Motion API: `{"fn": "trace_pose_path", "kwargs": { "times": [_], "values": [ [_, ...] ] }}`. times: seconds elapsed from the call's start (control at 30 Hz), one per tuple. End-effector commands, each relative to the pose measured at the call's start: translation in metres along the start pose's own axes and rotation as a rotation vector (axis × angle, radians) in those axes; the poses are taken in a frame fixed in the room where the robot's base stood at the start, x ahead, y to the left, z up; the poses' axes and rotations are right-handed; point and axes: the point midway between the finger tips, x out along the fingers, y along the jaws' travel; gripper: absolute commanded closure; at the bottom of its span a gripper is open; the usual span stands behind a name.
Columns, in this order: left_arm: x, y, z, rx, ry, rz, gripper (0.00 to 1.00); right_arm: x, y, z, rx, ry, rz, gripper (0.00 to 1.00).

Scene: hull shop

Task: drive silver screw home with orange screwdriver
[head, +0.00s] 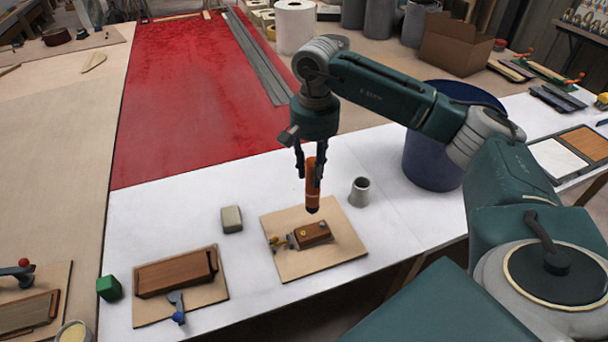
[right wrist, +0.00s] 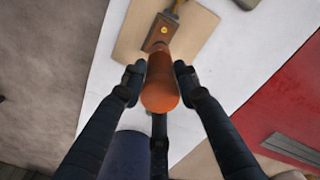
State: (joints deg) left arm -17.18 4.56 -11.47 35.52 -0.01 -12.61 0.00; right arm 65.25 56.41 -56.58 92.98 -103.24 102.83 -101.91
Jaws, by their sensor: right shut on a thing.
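My right gripper (head: 310,165) is shut on the orange screwdriver (head: 313,187) and holds it upright, dark tip down. The tip is over the back of a brown wooden block (head: 314,236) and looks apart from it. In the right wrist view the screwdriver (right wrist: 161,85) sits between the fingers (right wrist: 160,77) and hides part of the block. The block's top carries a yellowish screw head (head: 303,233) and a second small spot to its right, too small to tell as the silver screw. The yellowish screw (right wrist: 164,30) also shows in the right wrist view. My left gripper is out of view.
A grey cup (head: 359,192) stands right of the board. A grey-beige block (head: 232,219) and a second board (head: 152,316) lie left. A dark blue bin (head: 432,160) stands behind.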

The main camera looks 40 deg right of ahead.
Motion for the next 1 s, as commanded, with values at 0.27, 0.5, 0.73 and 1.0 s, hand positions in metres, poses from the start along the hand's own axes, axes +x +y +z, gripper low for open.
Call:
{"fn": "trace_pose_path", "kwargs": {
  "times": [0.27, 0.5, 0.73, 1.0],
  "values": [
    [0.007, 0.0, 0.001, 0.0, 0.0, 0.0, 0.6, -0.005, 0.024, -0.016, -0.36, 0.0, -0.003, 0.96],
    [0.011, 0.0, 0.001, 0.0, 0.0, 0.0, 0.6, -0.001, 0.028, -0.018, -0.431, -0.002, -0.005, 0.96],
    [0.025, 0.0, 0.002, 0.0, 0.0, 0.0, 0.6, 0.018, 0.028, -0.017, -0.429, -0.002, -0.004, 0.96],
    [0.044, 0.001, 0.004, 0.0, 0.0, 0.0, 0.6, 0.046, 0.028, -0.017, -0.427, -0.001, -0.003, 0.96]
  ]
}}
